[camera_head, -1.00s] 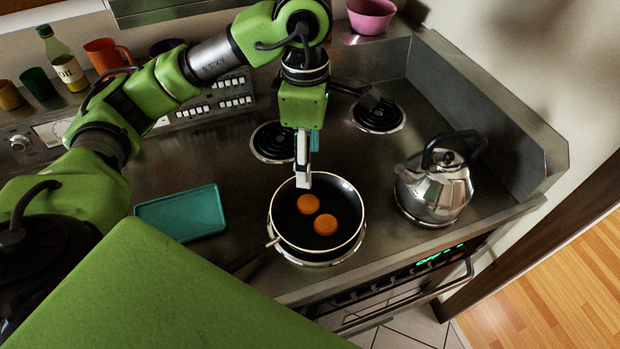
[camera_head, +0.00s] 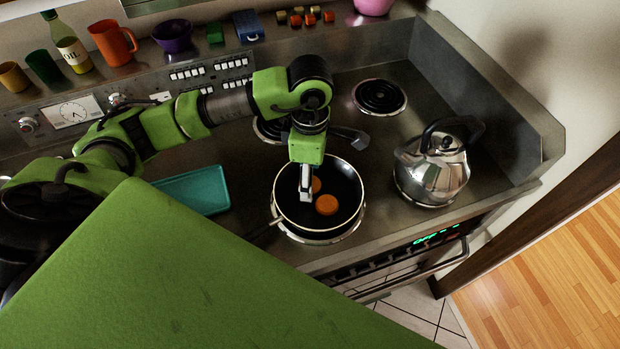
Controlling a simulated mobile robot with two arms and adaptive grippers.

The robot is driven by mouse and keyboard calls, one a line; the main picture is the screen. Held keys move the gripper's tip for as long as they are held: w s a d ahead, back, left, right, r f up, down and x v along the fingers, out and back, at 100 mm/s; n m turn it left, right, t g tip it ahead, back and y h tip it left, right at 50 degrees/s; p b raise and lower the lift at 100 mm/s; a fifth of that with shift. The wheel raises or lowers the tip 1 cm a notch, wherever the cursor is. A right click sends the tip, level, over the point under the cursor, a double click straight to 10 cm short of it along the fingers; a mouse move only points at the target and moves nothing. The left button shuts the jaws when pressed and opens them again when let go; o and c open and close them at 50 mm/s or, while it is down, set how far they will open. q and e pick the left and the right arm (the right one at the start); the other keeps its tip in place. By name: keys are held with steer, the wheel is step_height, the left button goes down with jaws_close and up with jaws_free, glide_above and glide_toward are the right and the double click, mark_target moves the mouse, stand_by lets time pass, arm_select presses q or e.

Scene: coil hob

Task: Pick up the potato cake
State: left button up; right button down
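Two round orange-brown potato cakes lie in the black frying pan (camera_head: 347,222) on the front burner. The nearer potato cake (camera_head: 327,205) is in clear view. The farther potato cake (camera_head: 316,185) is partly hidden by my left gripper (camera_head: 306,195). That gripper points down inside the pan's rim, with its fingers just left of the cakes. I see the fingers nearly edge-on, so I cannot tell whether they are open or shut, or whether they touch a cake. My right gripper is not in view.
A steel kettle (camera_head: 434,172) stands right of the pan. A teal tray (camera_head: 196,190) lies to the left. The back shelf holds an oil bottle (camera_head: 70,48), an orange mug (camera_head: 113,44) and a purple bowl (camera_head: 172,37). The back right burner (camera_head: 380,96) is bare.

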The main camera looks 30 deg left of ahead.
arm_select(q)
steer(key=shift+f, duration=0.7)
steer(key=c, duration=1.1)
steer(key=shift+r, duration=0.1)
